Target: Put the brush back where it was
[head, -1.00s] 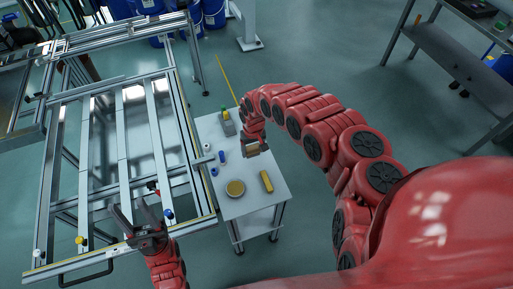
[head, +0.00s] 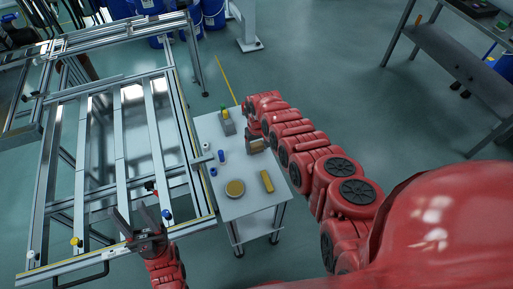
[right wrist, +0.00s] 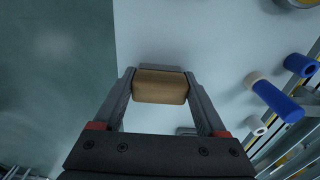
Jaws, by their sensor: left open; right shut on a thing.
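The brush, a tan wooden block (right wrist: 160,87), is between the fingers of my right gripper (right wrist: 160,78) in the right wrist view; its bristles cannot be made out. In the head view my right gripper (head: 257,147) is shut on it over the far right part of the small white table (head: 236,208). I cannot tell whether the brush touches the tabletop. My left gripper (head: 141,222) is open and empty, fingers pointing up in the picture, at the near right corner of the metal frame.
On the table are a round tin (head: 235,188), a yellow block (head: 267,181), a blue and white roller (head: 221,156), and a grey holder (head: 228,127) with green and yellow items. The aluminium panel frame (head: 119,150) stands close on the left.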

